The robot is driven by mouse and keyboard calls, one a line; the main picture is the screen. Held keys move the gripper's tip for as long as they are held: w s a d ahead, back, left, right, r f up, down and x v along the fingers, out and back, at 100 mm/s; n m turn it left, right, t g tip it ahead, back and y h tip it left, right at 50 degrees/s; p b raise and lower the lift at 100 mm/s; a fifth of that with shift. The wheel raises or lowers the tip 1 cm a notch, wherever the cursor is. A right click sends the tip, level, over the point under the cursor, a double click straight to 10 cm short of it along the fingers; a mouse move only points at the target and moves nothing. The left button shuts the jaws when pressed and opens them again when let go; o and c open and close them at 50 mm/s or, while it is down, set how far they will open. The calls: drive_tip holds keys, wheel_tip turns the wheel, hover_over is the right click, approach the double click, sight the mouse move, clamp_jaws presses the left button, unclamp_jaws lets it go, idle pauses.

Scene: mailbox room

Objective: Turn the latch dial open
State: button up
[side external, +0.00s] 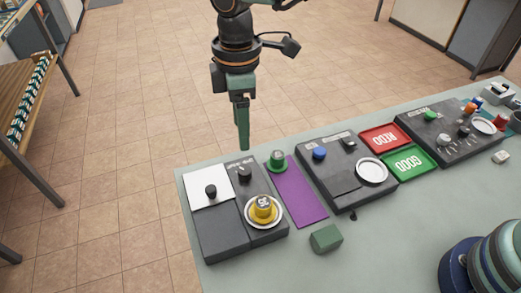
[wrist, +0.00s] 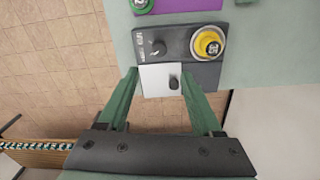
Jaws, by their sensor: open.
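A dark box (side external: 220,235) stands at the left end of the table. It carries a black dial (side external: 244,174) with a white pointer mark and small lettering beside it. The dial also shows in the wrist view (wrist: 158,47). A second black knob (side external: 211,191) stands on a white plate (side external: 200,182) on the same box; I cannot tell from the lettering which one is the latch dial. My gripper (side external: 243,146) is above the table's far edge, apart from the box. In the wrist view, its green fingers (wrist: 158,72) are open and empty, with the white plate visible between them.
A yellow cup-like piece (side external: 263,207) sits in a white ring on the box. Beside the box are a green piece (side external: 277,160), a purple mat (side external: 300,193) and a green block (side external: 325,238). Another dark panel (side external: 345,180) stands to the right.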

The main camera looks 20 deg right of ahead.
sight(244, 170)
wheel_tip(244, 170, down, 12)
drive_tip(key=shift+w, duration=0.15)
idle(0.3)
clamp_jaws()
